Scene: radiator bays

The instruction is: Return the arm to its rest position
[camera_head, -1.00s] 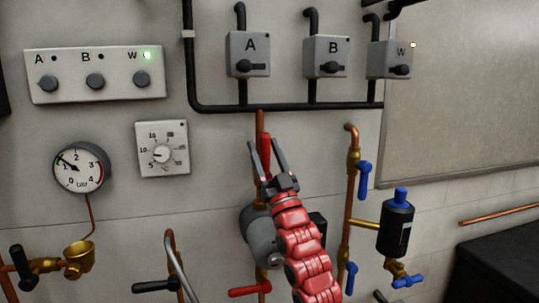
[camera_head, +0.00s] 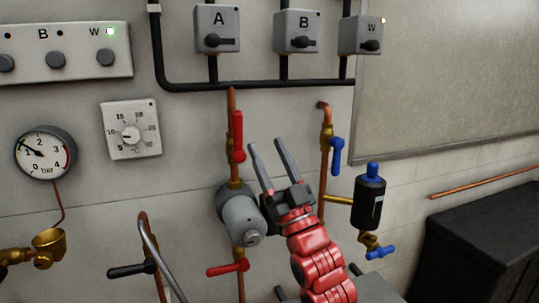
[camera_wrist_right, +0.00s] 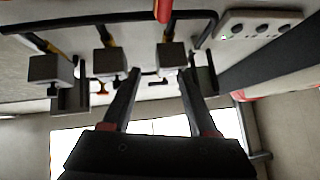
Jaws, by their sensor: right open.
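My right gripper (camera_head: 268,148) is open and empty in the head view. Its two dark fingers point up, in front of the wall, between the upper red-handled valve (camera_head: 237,137) and the upper blue-handled valve (camera_head: 337,155). My red right arm comes up from below, and the fingers appear clear of both handles. In the right wrist view the open fingers (camera_wrist_right: 155,85) spread apart with nothing between them. My left gripper is not in view.
A grey pump (camera_head: 240,217) and a black cylinder (camera_head: 369,198) sit on the pipework beside the gripper. Switch boxes A (camera_head: 217,29), B (camera_head: 297,31) and W (camera_head: 360,34) hang above. A dark cabinet (camera_head: 480,240) stands at the right.

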